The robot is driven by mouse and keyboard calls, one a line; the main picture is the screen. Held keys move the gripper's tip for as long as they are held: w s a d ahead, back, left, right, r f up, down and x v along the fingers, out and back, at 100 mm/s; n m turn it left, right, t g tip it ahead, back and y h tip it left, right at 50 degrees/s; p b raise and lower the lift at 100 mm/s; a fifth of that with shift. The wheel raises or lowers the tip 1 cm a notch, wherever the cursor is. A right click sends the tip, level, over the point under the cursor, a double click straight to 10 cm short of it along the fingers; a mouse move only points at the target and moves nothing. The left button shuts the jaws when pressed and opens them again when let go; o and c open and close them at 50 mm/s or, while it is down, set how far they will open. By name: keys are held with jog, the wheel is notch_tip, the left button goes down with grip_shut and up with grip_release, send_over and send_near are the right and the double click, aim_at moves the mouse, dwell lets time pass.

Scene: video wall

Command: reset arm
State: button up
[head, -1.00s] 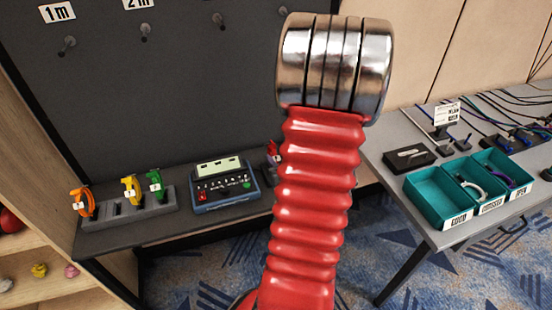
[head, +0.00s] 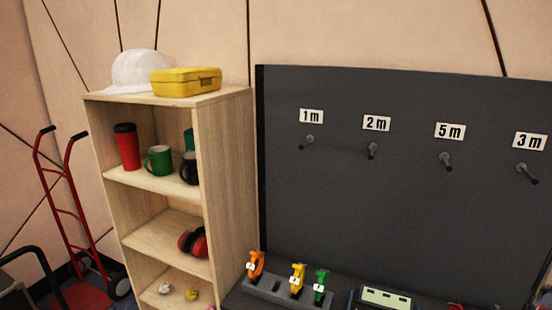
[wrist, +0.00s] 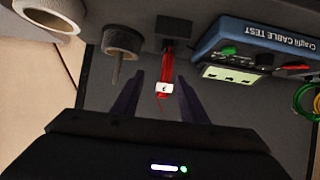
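My gripper (wrist: 158,100) shows in the wrist view with its two dark fingers apart and nothing held between them.
A dark panel (head: 390,215) carries several labelled pegs. Below it stand a grey rack (head: 285,293) with orange, yellow and green bundles and a cable tester (head: 385,298). A wooden shelf (head: 228,150) and a red hand truck (head: 65,200) are at left.

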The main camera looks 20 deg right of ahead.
jog(key=s+a+f+m+g+y, duration=0.1)
jog(key=s+a+f+g+y, duration=0.1)
jog(key=s+a+f+g, duration=0.35)
jog(key=w+a+r+n+y, duration=0.2)
jog(key=a+r, duration=0.6)
jog(key=a, duration=0.4)
jog(key=w+a+r+n+t+y, duration=0.1)
jog(key=a+r+n, duration=0.3)
jog(key=a+r, duration=0.5)
jog(key=w+a+r+n+t+y, duration=0.1)
jog(key=w+a+r+n+y, duration=0.1)
jog(key=a+r, duration=0.7)
jog(key=w+a, duration=0.1)
jog(key=a, duration=0.6)
jog(key=shift+w+a+n+y, duration=0.2)
jog(key=shift+n+y, duration=0.2)
jog(key=shift+r, duration=0.1)
